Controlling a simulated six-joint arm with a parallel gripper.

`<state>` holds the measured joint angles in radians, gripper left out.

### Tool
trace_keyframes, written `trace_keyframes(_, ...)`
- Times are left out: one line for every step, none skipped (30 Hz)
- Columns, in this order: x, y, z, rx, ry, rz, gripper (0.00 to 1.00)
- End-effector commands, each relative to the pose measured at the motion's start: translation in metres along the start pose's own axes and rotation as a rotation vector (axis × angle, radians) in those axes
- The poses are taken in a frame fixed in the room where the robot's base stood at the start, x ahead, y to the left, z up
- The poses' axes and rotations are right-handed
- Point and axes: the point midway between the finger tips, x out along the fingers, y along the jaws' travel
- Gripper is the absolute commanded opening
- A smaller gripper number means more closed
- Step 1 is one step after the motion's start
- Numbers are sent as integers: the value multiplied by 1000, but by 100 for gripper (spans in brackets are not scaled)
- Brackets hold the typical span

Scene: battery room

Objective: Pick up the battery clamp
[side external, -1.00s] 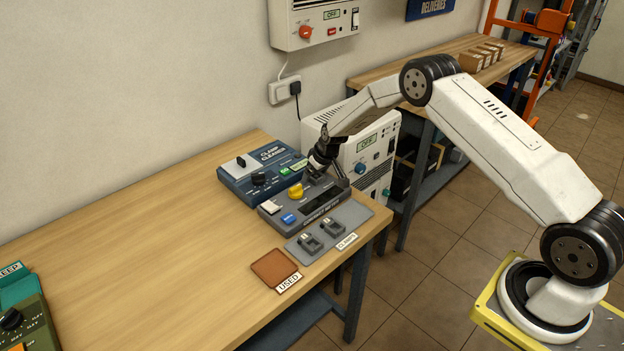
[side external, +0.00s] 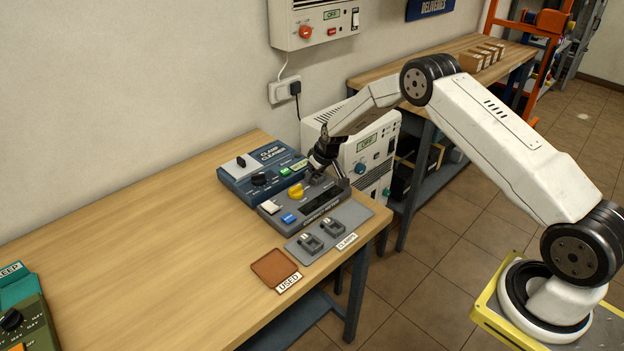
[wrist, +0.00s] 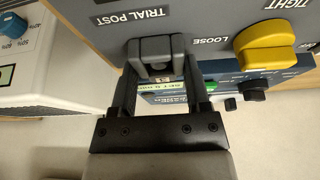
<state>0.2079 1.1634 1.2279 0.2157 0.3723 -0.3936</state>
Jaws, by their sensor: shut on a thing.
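My gripper (side external: 319,168) reaches down over the back of the grey meter box on the wooden table. In the wrist view my gripper (wrist: 156,62) has its two dark fingers on either side of a grey battery clamp (wrist: 155,52) and is shut on it. The clamp sits at the spot marked TRIAL POST on the meter box (wrist: 100,38). I cannot tell whether it is still seated on the post. Two more dark grey clamps, the left one (side external: 310,243) and the right one (side external: 332,228), stand on the grey CLAMPS mat (side external: 357,215).
A yellow knob (wrist: 264,46) lies between the LOOSE and TIGHT marks, close to my gripper. The blue clamp cleaner (side external: 240,170) stands behind the meter box. A brown USED pad (side external: 275,268) lies at the front edge.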

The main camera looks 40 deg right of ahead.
Motion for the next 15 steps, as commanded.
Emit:
trace_keyframes(-1, 0, -1, 0, 1, 0, 0)
trace_keyframes(-2, 0, -1, 0, 1, 0, 0)
trace_keyframes(-3, 0, -2, 0, 1, 0, 0)
trace_keyframes(-4, 0, -2, 0, 1, 0, 0)
trace_keyframes(-6, 0, -3, 0, 2, 0, 0)
trace_keyframes(-8, 0, -4, 0, 2, 0, 0)
trace_keyframes(-10, 0, -5, 0, 1, 0, 0)
trace_keyframes(-12, 0, -6, 0, 1, -1, 0)
trace_keyframes(-16, 0, -7, 0, 1, -1, 0)
trace_keyframes(-19, 0, -8, 0, 2, -1, 0)
trace_keyframes(-22, 0, -10, 0, 3, -1, 0)
trace_keyframes(-27, 0, -12, 0, 3, -1, 0)
trace_keyframes(-31, 0, -14, 0, 3, -1, 0)
trace_keyframes(-33, 0, -11, 1, 1, -1, 0)
trace_keyframes(-37, -1, -10, 0, 1, -1, 0)
